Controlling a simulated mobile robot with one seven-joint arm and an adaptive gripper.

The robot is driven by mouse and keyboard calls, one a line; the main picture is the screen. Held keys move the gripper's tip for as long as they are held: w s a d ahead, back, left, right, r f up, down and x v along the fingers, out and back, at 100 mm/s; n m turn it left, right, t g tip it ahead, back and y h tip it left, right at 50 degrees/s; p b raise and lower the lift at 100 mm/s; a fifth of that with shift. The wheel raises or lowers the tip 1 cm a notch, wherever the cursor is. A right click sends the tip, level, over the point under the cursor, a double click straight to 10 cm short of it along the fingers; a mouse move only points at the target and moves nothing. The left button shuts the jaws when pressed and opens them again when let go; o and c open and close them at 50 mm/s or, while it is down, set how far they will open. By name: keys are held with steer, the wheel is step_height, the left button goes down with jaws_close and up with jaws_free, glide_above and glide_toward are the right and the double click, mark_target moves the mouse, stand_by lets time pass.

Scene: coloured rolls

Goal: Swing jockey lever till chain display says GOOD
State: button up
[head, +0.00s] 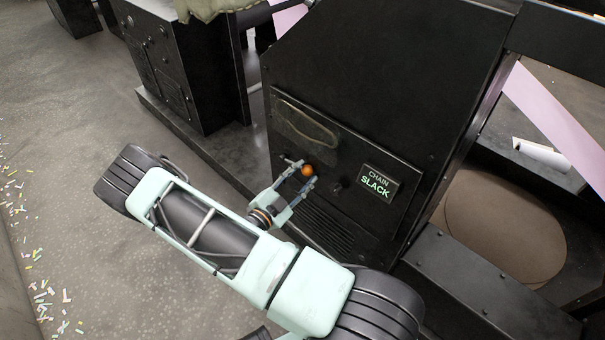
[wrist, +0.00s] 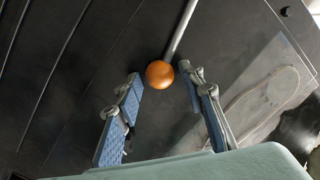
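The jockey lever shows in the wrist view as a grey rod (wrist: 183,32) ending in an orange ball knob (wrist: 159,74). The orange knob (head: 307,171) also shows in the head view on the front of the black machine (head: 380,70). My gripper (wrist: 160,85) is open, with one blue-padded finger on each side of the knob; the knob sits between the tips. I cannot tell whether either finger touches it. In the head view my gripper (head: 302,175) reaches the panel from the lower left. The chain display (head: 376,182) reads "CHAIN SLACK" in pale green letters.
A slotted vent (head: 325,228) lies below the knob on the machine front. A rounded oblong plate (head: 306,125) is above it. Another black cabinet (head: 180,65) stands at the upper left. The floor (head: 70,130) left of my arm is open, with scattered paper bits (head: 45,290).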

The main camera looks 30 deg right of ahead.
steer(key=shift+o, duration=0.2)
steer(key=shift+a, duration=0.1)
steer(key=v, duration=1.2)
steer(key=shift+c, duration=0.2)
